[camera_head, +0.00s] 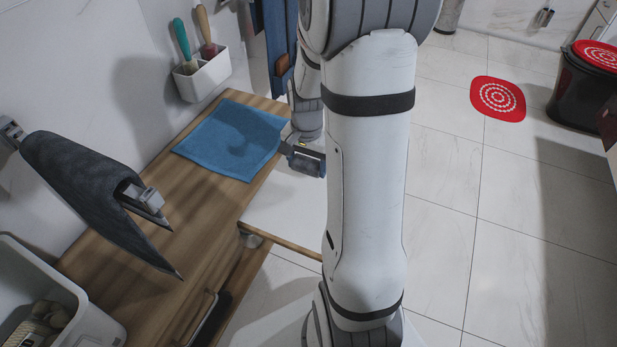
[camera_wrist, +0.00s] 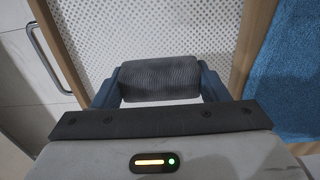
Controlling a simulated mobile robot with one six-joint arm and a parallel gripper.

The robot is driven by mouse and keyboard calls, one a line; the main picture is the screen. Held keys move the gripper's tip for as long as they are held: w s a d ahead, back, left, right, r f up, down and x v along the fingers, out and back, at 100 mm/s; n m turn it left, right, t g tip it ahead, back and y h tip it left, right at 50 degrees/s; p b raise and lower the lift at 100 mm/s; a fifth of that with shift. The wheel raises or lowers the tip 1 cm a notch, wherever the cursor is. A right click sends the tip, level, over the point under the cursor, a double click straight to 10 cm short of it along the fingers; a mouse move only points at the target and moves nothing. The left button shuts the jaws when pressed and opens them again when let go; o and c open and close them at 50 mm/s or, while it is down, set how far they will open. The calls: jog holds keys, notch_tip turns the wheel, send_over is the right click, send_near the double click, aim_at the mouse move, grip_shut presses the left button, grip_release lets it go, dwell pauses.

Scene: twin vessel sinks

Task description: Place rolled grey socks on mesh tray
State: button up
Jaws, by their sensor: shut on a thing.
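The rolled grey socks (camera_wrist: 160,76) are a ribbed grey roll in the wrist view. My gripper (camera_wrist: 162,88) is shut on them, with one blue-grey finger at each end of the roll. The mesh tray (camera_wrist: 205,32) is a white perforated surface framed by wood, showing beyond and beneath the socks. I cannot tell whether the socks touch it. In the head view the white tray (camera_head: 285,207) extends from the wooden counter, partly hidden by my arm.
A blue cloth (camera_head: 232,138) lies on the wooden counter (camera_head: 215,215) beside the tray. It borders the tray's wooden edge in the wrist view (camera_wrist: 297,70). A dark towel (camera_head: 85,180) hangs on a rail at left. A bin (camera_head: 590,85) stands far right on open tiled floor.

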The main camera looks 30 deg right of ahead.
aim_at(307, 174)
jog(key=shift+f+b, duration=0.55)
jog(key=shift+f, duration=1.5)
jog(key=shift+f, duration=0.1)
jog(key=o, duration=0.9)
jog(key=shift+o, duration=0.2)
notch_tip(307, 174, up, 11)
jog(key=p, duration=0.3)
jog(key=shift+w, duration=0.1)
jog(key=shift+a+r, duration=0.15)
jog(key=shift+r, duration=0.6)
jog(key=s+a+r+n+t, duration=0.1)
jog(key=s+a+r+n, duration=0.5)
jog(key=s+a+n, duration=0.4)
jog(key=s+a, duration=0.1)
jog(key=s, duration=0.2)
jog(key=shift+a+r+n, duration=0.15)
jog(key=shift+r+n, duration=0.05)
jog(key=shift+n, duration=0.1)
